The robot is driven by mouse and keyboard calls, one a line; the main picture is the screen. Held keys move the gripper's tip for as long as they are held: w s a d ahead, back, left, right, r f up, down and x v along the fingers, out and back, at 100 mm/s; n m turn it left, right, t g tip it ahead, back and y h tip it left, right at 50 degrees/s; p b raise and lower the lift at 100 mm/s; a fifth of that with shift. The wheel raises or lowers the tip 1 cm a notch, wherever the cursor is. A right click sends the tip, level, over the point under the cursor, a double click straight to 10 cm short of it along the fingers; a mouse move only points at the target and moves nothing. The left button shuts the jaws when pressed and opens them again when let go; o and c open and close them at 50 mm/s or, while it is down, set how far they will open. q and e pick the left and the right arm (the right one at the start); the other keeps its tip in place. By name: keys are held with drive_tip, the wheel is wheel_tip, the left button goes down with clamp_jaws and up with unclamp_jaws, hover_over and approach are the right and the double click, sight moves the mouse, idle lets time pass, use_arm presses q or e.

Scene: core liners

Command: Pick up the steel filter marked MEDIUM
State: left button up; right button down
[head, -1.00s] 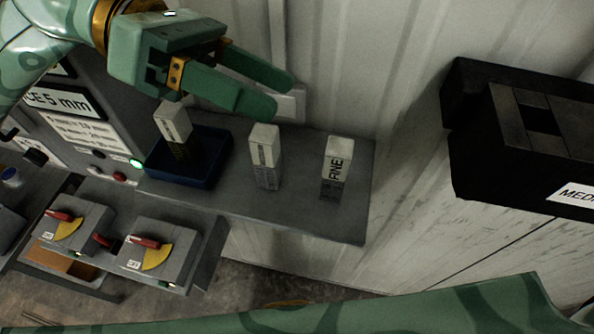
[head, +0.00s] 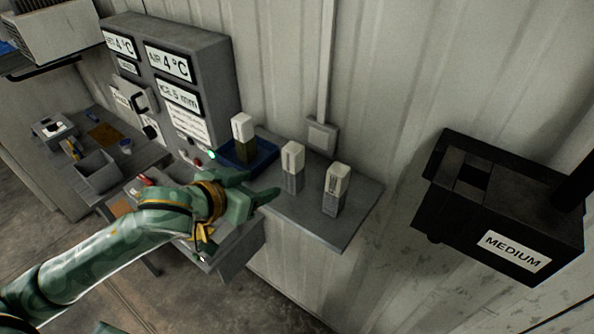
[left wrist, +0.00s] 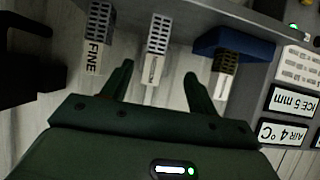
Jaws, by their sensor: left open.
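Three upright filters with pale tops stand in a row on the grey shelf (head: 330,229). The middle one (head: 292,168) has a small label in the left wrist view (left wrist: 158,48); it seems to read MEDIUM. The right one (head: 336,190) reads FINE in the left wrist view (left wrist: 97,38). The third (head: 243,137) stands in a blue tray (head: 262,156), its label unreadable. My left gripper (head: 252,186) is open and empty at the shelf's front, left of the middle filter. In the left wrist view its fingers (left wrist: 158,74) point toward the middle filter, which appears between them. My right gripper is not seen.
A black box marked MEDIUM (head: 512,250) hangs on the wall at right. A lower bench (head: 150,152) with small items lies at left. The shelf's front right part is clear.

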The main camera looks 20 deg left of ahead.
sight(288, 174)
use_arm(q)
drive_tip(key=x, duration=0.7)
drive_tip(key=shift+w+d+f, duration=0.1)
drive_tip(key=shift+w+d, duration=0.2)
drive_tip(key=shift+w, duration=0.05)
drive_tip(key=p+x, duration=0.1)
drive_tip(key=x, duration=0.3)
drive_tip(key=shift+w+d, duration=0.15)
drive_tip(key=shift+w, duration=0.2)
drive_tip(key=shift+w+d+f, duration=0.25)
drive_tip(key=shift+w, duration=0.1)
drive_tip(key=shift+a, duration=0.1)
drive_tip(key=c, duration=1.1)
